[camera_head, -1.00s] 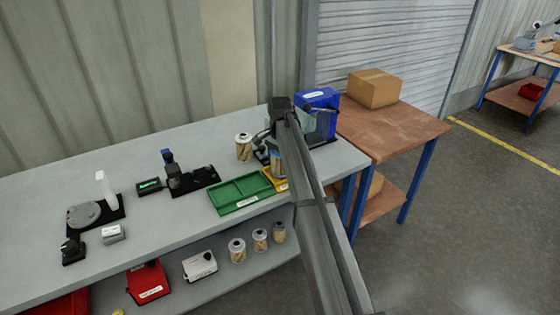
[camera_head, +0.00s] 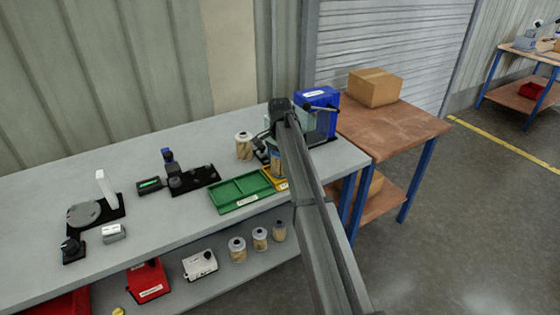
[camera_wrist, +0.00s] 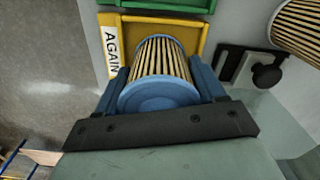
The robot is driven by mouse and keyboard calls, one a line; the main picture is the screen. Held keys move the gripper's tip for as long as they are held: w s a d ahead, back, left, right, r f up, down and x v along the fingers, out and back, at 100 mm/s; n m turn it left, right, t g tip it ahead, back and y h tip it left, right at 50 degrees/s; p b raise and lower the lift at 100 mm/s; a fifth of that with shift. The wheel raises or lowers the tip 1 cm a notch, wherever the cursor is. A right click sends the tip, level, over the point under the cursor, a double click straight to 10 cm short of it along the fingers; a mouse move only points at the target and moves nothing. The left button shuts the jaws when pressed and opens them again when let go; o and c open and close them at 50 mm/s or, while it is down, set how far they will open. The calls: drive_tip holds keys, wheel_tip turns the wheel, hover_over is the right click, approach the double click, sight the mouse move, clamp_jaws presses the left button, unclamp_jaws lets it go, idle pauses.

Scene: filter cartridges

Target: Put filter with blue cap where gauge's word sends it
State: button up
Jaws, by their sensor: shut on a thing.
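My gripper (camera_wrist: 168,88) is shut on a pleated tan filter with a blue cap (camera_wrist: 160,92). The filter is between the two blue fingers, its cap facing the wrist camera. It is over the yellow tray (camera_wrist: 203,42), whose label reads AGAIN. I cannot tell whether it touches the tray floor. In the head view the held filter (camera_head: 277,161) and the yellow tray (camera_head: 268,178) are partly hidden by my arm. The gauge (camera_head: 150,186) has a small lit green display on the bench; its word is too small to read.
A green tray (camera_head: 213,200) adjoins the yellow tray on the left. Another filter (camera_head: 243,146) stands behind them. A blue-topped machine (camera_head: 318,97) stands at the bench's right end. Several filters stand on the lower shelf (camera_head: 225,283). The bench's left back is clear.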

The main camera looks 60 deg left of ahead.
drive_tip(key=shift+f, duration=0.1)
idle(0.3)
drive_tip(key=o, duration=1.3)
drive_tip(key=shift+c, duration=0.2)
drive_tip(key=shift+o, duration=0.2)
drive_tip(key=shift+r, duration=1)
drive_tip(key=shift+r, duration=0.1)
drive_tip(key=shift+r, duration=3.15)
